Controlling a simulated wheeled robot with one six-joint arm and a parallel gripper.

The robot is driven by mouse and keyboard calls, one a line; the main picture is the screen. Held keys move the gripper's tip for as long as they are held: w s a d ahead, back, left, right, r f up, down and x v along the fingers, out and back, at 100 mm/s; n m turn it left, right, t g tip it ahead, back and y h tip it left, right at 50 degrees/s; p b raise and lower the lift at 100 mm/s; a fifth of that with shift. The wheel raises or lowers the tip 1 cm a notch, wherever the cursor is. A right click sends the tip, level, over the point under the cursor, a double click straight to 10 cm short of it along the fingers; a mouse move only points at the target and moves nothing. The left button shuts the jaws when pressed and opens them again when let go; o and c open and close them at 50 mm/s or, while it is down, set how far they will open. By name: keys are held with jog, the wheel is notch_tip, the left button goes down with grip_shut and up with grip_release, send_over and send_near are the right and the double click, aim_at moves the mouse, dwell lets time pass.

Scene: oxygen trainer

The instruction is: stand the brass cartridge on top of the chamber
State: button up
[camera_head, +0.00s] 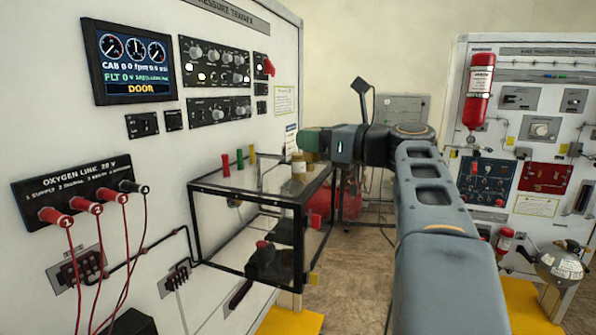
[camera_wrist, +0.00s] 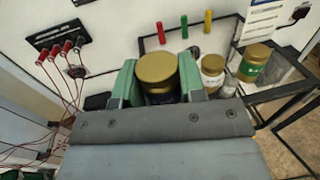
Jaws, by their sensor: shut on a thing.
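The brass cartridge (camera_wrist: 157,69) shows in the wrist view as a round brass top over a dark body. My gripper (camera_wrist: 160,80) is shut on it, with one green finger on each side. In the head view my gripper (camera_head: 305,143) is over the far right end of the chamber (camera_head: 250,199), a clear box with a black frame fixed to the white panel. A brass-topped object (camera_head: 299,164) shows just below the fingers there; I cannot tell whether it is the held cartridge or a jar. The cartridge's base is hidden, so contact with the chamber cannot be seen.
In the wrist view a white jar with a gold lid (camera_wrist: 212,74) stands close right of my gripper, and a green-labelled jar (camera_wrist: 253,64) farther right. Red (camera_head: 225,165), green (camera_head: 240,160) and yellow (camera_head: 252,156) cylinders line the chamber's wall side. The chamber's front left top looks clear.

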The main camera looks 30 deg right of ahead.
jog(key=w+f, duration=0.1)
jog(key=w+a+f, duration=0.1)
jog(key=f, duration=0.1)
jog(key=shift+w+a+f, duration=0.15)
jog(key=shift+w, duration=0.05)
jog(key=f, duration=0.3)
jog(key=shift+w+a, duration=0.15)
jog(key=shift+w, duration=0.15)
jog(key=shift+f, duration=0.35)
jog(key=shift+f, duration=0.15)
jog(key=o, duration=1)
jog(key=shift+s, duration=0.15)
jog(key=b+v, duration=0.1)
jog(key=v, duration=1)
jog(key=shift+s+d+b, duration=0.25)
jog(key=shift+s+b, duration=0.1)
jog(key=shift+b, duration=0.05)
